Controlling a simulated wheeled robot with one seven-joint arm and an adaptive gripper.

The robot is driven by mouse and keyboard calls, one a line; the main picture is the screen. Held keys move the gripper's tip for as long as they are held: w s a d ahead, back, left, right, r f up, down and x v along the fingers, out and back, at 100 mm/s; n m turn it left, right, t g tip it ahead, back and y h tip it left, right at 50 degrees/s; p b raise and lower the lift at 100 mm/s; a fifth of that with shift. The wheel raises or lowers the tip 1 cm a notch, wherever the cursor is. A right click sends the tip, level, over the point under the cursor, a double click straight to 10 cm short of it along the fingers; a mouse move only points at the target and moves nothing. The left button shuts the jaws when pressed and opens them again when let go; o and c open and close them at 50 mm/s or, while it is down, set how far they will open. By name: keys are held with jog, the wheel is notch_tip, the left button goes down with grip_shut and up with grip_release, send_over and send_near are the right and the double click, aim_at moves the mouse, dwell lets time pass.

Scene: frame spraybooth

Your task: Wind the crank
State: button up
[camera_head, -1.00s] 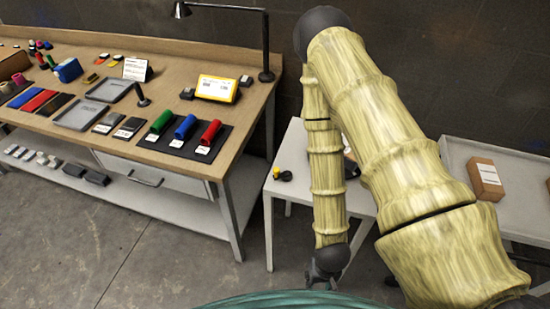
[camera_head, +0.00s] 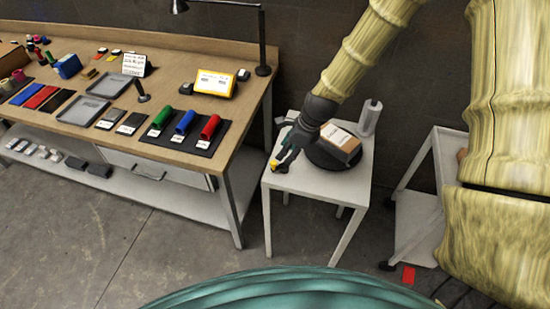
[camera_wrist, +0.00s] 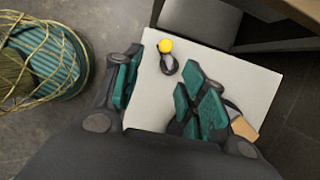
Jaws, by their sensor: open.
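The crank shows in the wrist view as a yellow knob (camera_wrist: 165,46) with a dark grey arm or base (camera_wrist: 169,65) on the white table. In the head view the yellow knob (camera_head: 274,164) is at the table's left side, partly hidden by my gripper. My gripper (camera_head: 284,152) hangs above that side of the white table (camera_head: 323,186). In the wrist view my teal-padded gripper (camera_wrist: 160,92) is open and empty. The knob lies beyond the fingertips, roughly in line with the gap. I see no contact with it.
A dark round stand (camera_head: 323,157) bears a labelled cardboard box (camera_head: 341,139). The wooden workbench (camera_head: 90,137) with several coloured rolls is at left. A pale trolley (camera_head: 422,206) is at right. Open floor lies in front.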

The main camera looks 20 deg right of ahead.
aim_at(274, 162)
jog(key=shift+m, duration=0.5)
jog(key=shift+w+a+r+p+x, duration=0.15)
jog(key=shift+p+x, duration=0.45)
jog(key=shift+x, duration=1)
jog(key=shift+w+a+p+x, duration=0.1)
jog(key=shift+w+p+x, duration=0.35)
jog(key=shift+x, duration=1.1)
jog(key=shift+w+a+r+p+x, duration=0.1)
jog(key=shift+p+x, duration=0.65)
jog(key=shift+x, duration=0.85)
grip_shut()
